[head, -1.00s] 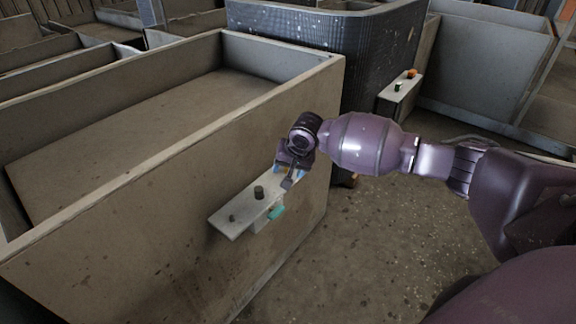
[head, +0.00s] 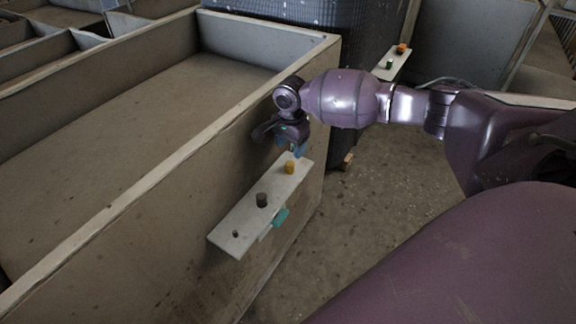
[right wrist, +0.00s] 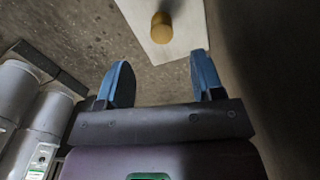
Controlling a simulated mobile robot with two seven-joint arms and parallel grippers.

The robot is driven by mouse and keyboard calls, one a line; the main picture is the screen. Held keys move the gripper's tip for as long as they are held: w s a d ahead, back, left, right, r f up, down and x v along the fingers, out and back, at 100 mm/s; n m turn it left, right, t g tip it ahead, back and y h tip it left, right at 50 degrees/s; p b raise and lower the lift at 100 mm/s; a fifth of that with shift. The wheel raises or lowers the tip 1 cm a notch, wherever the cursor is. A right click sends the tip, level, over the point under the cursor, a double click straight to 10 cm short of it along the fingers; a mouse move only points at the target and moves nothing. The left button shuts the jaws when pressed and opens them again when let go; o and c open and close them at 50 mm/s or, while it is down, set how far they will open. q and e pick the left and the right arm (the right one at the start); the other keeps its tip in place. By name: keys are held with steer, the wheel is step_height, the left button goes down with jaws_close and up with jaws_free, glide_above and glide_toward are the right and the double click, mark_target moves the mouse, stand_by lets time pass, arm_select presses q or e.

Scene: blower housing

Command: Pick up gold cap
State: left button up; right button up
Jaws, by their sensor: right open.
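The gold cap (head: 289,167) stands upright near the far end of a narrow pale shelf (head: 225,236) on the side of the large bin. My left gripper is not in view.
A dark cap (head: 262,200) and a small dark peg (head: 236,233) stand on the same shelf. A teal part (head: 281,217) sits at the shelf's front edge. The bin wall (head: 130,258) rises behind the shelf.

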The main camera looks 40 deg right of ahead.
mark_target(290, 163)
step_height(290, 163, down, 3)
steer(key=shift+r, duration=0.1)
steer(key=shift+w+f+b, duration=0.1)
steer(key=shift+f+b, duration=0.25)
steer(key=shift+f, duration=0.4)
step_height(290, 163, down, 4)
steer(key=shift+r+b, duration=0.25)
steer(key=shift+b, duration=0.45)
steer(key=shift+f, duration=0.25)
steer(key=shift+r, duration=0.1)
steer(key=shift+c, duration=0.5)
steer(key=c, duration=0.7)
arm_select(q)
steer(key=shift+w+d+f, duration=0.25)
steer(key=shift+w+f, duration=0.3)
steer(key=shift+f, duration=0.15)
arm_select(e)
steer(key=shift+c, duration=0.9)
